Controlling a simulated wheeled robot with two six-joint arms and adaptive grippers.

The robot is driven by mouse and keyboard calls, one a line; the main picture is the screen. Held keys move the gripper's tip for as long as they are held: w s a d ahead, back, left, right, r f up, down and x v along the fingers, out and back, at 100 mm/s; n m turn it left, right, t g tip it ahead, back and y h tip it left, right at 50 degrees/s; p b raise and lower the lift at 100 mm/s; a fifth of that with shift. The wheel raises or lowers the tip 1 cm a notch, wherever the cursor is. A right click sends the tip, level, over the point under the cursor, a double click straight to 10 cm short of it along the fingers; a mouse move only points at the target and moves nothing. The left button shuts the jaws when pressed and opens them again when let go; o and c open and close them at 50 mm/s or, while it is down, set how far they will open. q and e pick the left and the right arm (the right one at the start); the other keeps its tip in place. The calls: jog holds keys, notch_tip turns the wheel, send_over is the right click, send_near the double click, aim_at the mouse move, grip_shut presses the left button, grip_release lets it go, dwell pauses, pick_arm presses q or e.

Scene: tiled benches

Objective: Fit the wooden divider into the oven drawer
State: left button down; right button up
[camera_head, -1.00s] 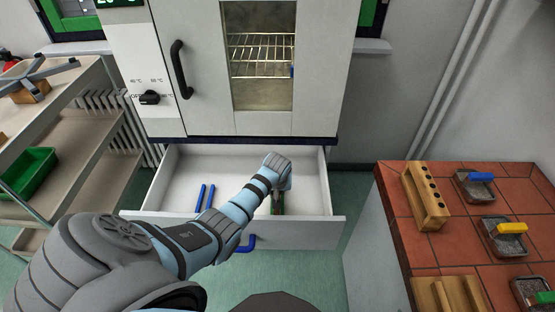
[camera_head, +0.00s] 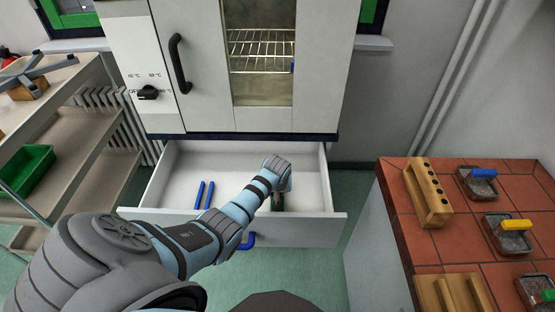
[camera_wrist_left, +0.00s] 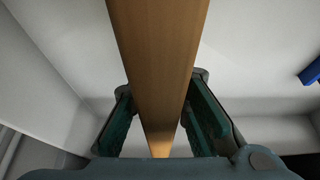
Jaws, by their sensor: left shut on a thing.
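The open white oven drawer (camera_head: 165,195) sticks out below the oven. My left arm reaches over its front edge, and my left gripper (camera_head: 278,200) points down inside its right part. In the left wrist view, the wooden divider (camera_wrist_left: 158,50) is a long light-brown strip between the two fingers of my left gripper (camera_wrist_left: 160,125), which is shut on it. The pale drawer floor and walls surround it there. In the head view the arm and gripper hide the divider, and whether it touches the floor cannot be told. My right gripper is not in view.
Two blue bars (camera_head: 204,195) are in the drawer's left part. A blue handle (camera_head: 248,240) is on its front. The tiled bench (camera_head: 450,245) at right holds a wooden block with holes (camera_head: 428,195) and several small trays. A trolley with a green bin (camera_head: 27,170) stands at left.

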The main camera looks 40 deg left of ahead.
pick_arm(q)
jog(key=shift+f, duration=0.35)
jog(key=c, duration=1.4)
grip_release()
jog(key=shift+c, duration=0.2)
jog(key=shift+r, duration=0.15)
jog(key=v, duration=1.1)
jog(key=shift+s+d+r, duration=0.15)
jog(key=shift+d+r, duration=0.05)
jog(key=shift+r, duration=0.15)
